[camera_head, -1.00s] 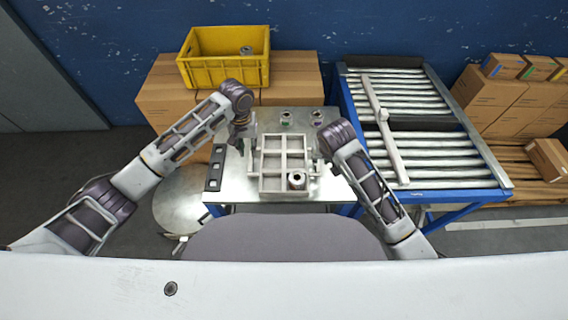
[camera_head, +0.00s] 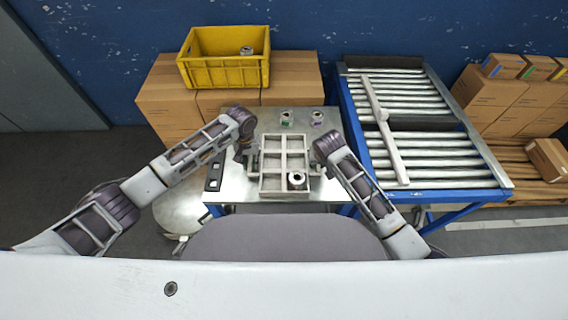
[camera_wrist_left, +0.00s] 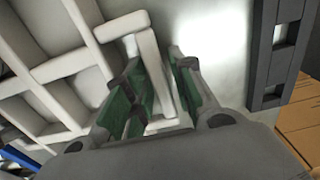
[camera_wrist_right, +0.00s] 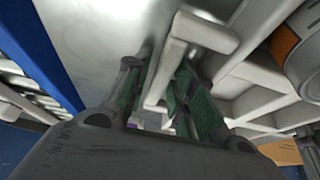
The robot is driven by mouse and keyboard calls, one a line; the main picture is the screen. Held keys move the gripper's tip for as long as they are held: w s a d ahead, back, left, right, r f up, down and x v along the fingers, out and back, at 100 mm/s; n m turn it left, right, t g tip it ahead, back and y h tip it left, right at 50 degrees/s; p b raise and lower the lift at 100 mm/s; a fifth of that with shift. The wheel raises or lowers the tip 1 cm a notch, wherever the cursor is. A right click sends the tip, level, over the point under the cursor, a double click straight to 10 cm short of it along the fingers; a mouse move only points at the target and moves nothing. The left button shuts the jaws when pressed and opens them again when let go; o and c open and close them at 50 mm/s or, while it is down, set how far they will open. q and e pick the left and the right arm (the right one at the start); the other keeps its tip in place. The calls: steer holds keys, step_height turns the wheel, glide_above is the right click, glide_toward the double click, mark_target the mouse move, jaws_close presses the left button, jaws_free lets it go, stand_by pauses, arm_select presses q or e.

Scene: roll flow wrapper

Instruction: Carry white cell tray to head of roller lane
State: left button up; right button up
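The white cell tray (camera_head: 262,173) lies on the metal table, a can (camera_head: 297,180) in its front right cell. My left gripper (camera_head: 250,160) is at the tray's left side. In the left wrist view its green-padded fingers (camera_wrist_left: 165,90) stand apart on either side of the handle, with a gap visible. My right gripper (camera_head: 316,160) is at the right side, mostly hidden by its arm in the head view. In the right wrist view its fingers (camera_wrist_right: 157,95) also straddle the handle, apart. The roller lane (camera_head: 415,135) stands to the right of the table.
Two cans (camera_head: 286,117) (camera_head: 317,117) stand on the table behind the tray. A dark slotted bar (camera_head: 215,168) lies left of it. A pale bar (camera_head: 384,120) crosses the rollers lengthwise. A yellow crate (camera_head: 222,73) sits on cartons behind.

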arm_select(q)
jaws_close()
arm_select(e)
jaws_close()
arm_select(q)
steer(key=shift+r, duration=0.25)
arm_select(e)
steer(key=shift+r, duration=0.15)
